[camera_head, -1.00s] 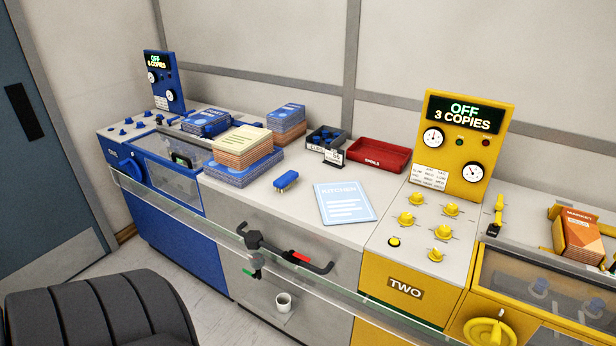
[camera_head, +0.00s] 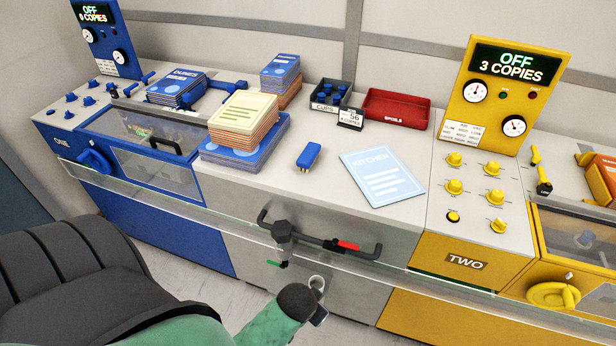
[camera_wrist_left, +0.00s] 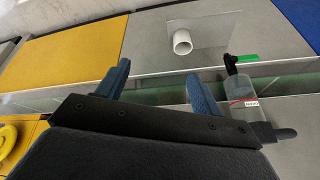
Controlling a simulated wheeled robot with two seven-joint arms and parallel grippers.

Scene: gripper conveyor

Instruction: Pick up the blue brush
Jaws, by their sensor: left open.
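The blue brush (camera_head: 309,155) lies on the grey worktop between the paper stacks and the light blue KITCHEN booklet (camera_head: 381,178). It does not show in the left wrist view. My left gripper shows in the left wrist view (camera_wrist_left: 158,70), with its two blue fingers apart and nothing between them. In the head view my left arm comes in at the bottom, and its dark wrist is low in front of the counter, below and apart from the brush. The fingers are mostly hidden there. My right gripper is in neither view.
A glass rail (camera_head: 230,216) and a dark handle (camera_head: 318,241) run along the counter front. A white cup-like cylinder (camera_wrist_left: 182,42) sits low on the front. Paper stacks (camera_head: 244,140), a clips tray (camera_head: 328,96) and a red spoils tray (camera_head: 396,110) surround the brush.

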